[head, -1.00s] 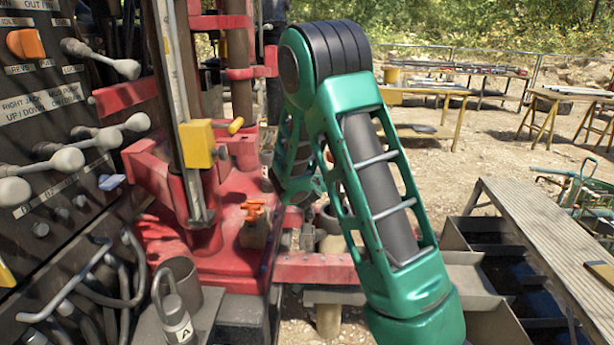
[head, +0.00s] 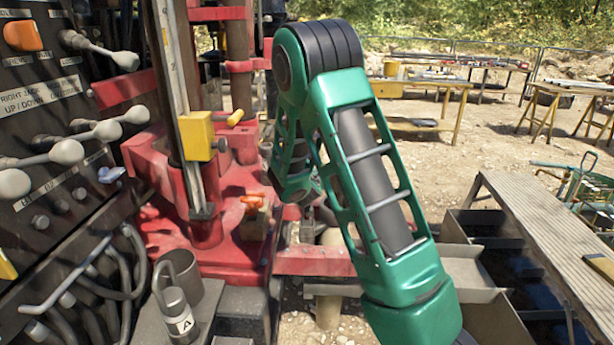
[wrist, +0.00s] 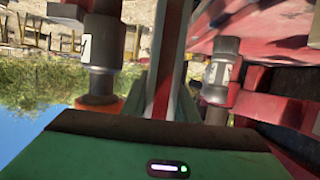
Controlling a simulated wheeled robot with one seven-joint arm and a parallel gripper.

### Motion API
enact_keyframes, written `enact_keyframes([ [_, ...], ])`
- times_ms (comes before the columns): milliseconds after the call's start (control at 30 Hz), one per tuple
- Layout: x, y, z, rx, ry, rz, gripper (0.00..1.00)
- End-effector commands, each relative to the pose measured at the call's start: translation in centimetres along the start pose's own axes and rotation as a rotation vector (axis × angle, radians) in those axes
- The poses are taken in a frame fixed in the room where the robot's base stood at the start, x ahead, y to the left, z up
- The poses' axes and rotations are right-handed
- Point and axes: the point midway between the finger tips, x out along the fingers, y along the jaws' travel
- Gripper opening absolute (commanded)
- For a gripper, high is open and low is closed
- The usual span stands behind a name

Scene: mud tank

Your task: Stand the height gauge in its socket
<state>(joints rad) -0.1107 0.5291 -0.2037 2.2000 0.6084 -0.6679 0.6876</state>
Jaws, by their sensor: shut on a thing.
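My gripper (wrist: 172,85) shows in the wrist view, its green body along the bottom edge. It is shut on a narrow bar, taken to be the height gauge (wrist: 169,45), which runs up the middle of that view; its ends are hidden. In the head view my green arm bends down behind its own front link, so the gripper and the held thing are hidden there. I cannot make out which opening is the socket, or how the held bar stands to it.
A scaled post with a yellow block (head: 197,136) stands at a red sleeve (head: 204,231) on the red rig. Levers (head: 122,60) and a canister marked A (head: 180,318) are at left. A walkway (head: 540,235) beside dark tank compartments is at right.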

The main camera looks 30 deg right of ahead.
Motion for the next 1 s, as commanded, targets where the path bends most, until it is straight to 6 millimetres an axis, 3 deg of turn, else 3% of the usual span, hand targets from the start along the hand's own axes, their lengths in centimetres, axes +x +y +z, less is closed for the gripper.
enact_keyframes([
  [967,0.4,0.0,1.2,0.000,-0.002,0.000,0.00],
  [1000,0.4,0.0,1.2,0.000,-0.003,0.000,0.29],
])
